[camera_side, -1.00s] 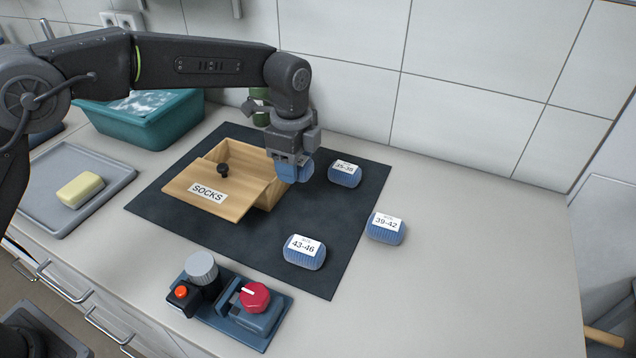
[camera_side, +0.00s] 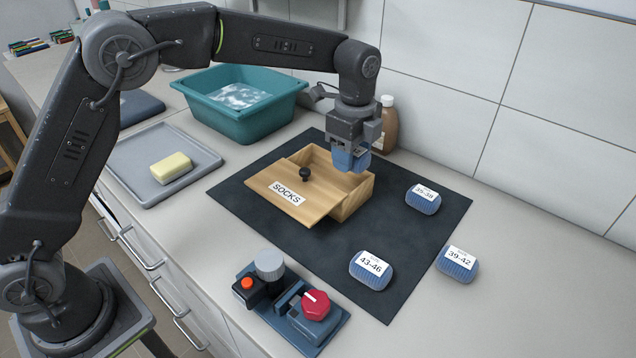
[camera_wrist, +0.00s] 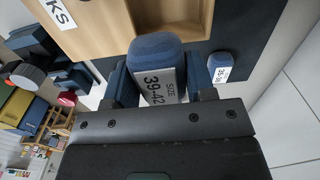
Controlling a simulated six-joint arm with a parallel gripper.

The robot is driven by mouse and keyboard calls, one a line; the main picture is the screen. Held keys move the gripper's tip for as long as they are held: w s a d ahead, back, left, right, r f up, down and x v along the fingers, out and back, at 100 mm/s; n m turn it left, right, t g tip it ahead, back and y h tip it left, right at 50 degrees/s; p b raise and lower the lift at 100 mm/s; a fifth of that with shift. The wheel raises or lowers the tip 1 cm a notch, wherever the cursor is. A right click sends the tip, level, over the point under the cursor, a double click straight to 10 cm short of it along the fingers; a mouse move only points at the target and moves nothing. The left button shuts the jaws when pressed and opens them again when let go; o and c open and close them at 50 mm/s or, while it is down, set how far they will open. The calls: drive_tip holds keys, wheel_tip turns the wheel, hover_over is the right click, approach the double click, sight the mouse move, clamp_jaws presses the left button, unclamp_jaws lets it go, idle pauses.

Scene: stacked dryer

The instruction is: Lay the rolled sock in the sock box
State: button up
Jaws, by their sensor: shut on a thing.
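My gripper (camera_side: 350,145) is shut on a rolled blue sock (camera_side: 350,160). In the wrist view, the sock (camera_wrist: 155,55) sits between the jaws with a white label reading SIZE 39-42. The wooden sock box (camera_side: 352,204) stands on the dark mat. Its lid (camera_side: 285,193), labelled SOCKS with a dark knob, is slid toward the left front, leaving the back right part open. The held sock is over or just above that open part, by the back right wall; its exact height is unclear. The box's inner floor is mostly hidden in the side view.
Other rolled socks labelled 35-38 (camera_side: 423,200), 43-46 (camera_side: 371,271) and 39-42 (camera_side: 457,265) lie to the right and front. A brown bottle (camera_side: 386,125) stands behind my gripper. A teal basin (camera_side: 245,120), soap tray (camera_side: 125,150) and control panel (camera_side: 320,330) are around the mat (camera_side: 300,245).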

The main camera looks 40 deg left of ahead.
idle(0.4)
drive_tip(key=n, duration=0.4)
drive_tip(key=shift+w+a+r, duration=0.2)
drive_tip(key=shift+w+a, duration=0.1)
drive_tip(key=shift+a, duration=0.05)
drive_tip(key=n, duration=0.4)
drive_tip(key=shift+w+a+r+n, duration=0.2)
drive_tip(key=shift+a+n, duration=0.1)
drive_tip(key=shift+a, duration=0.05)
drive_tip(key=n, duration=0.4)
drive_tip(key=shift+w+a+r, duration=0.2)
drive_tip(key=shift+a, duration=0.15)
drive_tip(key=n, duration=0.5)
drive_tip(key=shift+w+a+r, duration=0.2)
drive_tip(key=shift+w+a, duration=0.05)
drive_tip(key=shift+a, duration=0.15)
approach(343, 179)
drive_tip(key=shift+s+d+f, duration=0.45)
drive_tip(key=shift+s+f, duration=0.25)
drive_tip(key=shift+f, duration=0.25)
drive_tip(key=shift+s+d+f, duration=0.5)
drive_tip(key=shift+s+f, duration=0.2)
drive_tip(key=shift+f, duration=0.25)
drive_tip(key=shift+s+d+f, duration=0.45)
drive_tip(key=shift+s+f, duration=0.25)
drive_tip(key=shift+f, duration=0.25)
drive_tip(key=o, duration=1)
